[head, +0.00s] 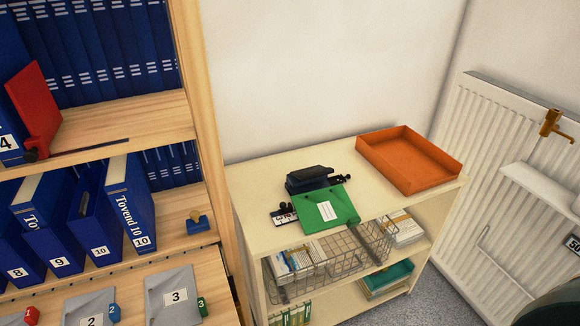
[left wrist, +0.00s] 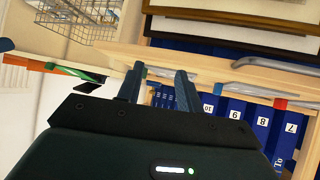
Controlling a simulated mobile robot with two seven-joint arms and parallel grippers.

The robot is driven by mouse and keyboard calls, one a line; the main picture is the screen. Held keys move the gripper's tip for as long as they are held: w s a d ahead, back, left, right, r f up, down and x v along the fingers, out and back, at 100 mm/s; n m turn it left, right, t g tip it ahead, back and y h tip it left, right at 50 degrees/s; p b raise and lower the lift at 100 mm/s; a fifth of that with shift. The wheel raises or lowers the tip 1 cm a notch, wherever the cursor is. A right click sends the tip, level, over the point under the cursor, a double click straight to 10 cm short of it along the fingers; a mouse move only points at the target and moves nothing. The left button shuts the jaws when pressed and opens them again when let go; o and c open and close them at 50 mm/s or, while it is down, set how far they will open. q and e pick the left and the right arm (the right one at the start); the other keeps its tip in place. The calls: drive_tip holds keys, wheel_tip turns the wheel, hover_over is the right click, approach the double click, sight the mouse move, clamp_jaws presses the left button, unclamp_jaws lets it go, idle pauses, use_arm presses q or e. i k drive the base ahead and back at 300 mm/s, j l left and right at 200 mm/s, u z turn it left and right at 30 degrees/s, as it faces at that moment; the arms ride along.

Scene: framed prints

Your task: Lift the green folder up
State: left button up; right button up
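The green folder (head: 325,212) lies on the top of a low cream shelf unit, near its front edge, with a white label on its face. It leans against or lies beside a black hole-punch-like object (head: 308,180); I cannot tell if they touch. In the left wrist view a thin green strip (left wrist: 68,70), probably the folder seen edge-on, shows at the left. My left gripper (left wrist: 160,72) is open, with nothing between its fingers, and is apart from that strip. The left gripper is not seen in the head view.
An orange tray (head: 410,165) stands on the right of the cream top (head: 262,220). A wire basket (head: 345,252) is below the folder. A wooden bookcase (head: 205,120) with blue binders is at the left, a white radiator (head: 500,150) at the right.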

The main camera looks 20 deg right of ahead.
sight(324, 209)
drive_tip(key=i+l, duration=0.1)
drive_tip(key=l, duration=0.8)
drive_tip(key=i+l, duration=0.15)
drive_tip(key=l, duration=0.3)
drive_tip(key=i+l, duration=0.1)
drive_tip(key=l, duration=0.35)
drive_tip(key=l+u, duration=0.5)
drive_tip(key=l, duration=0.4)
drive_tip(key=i, duration=0.05)
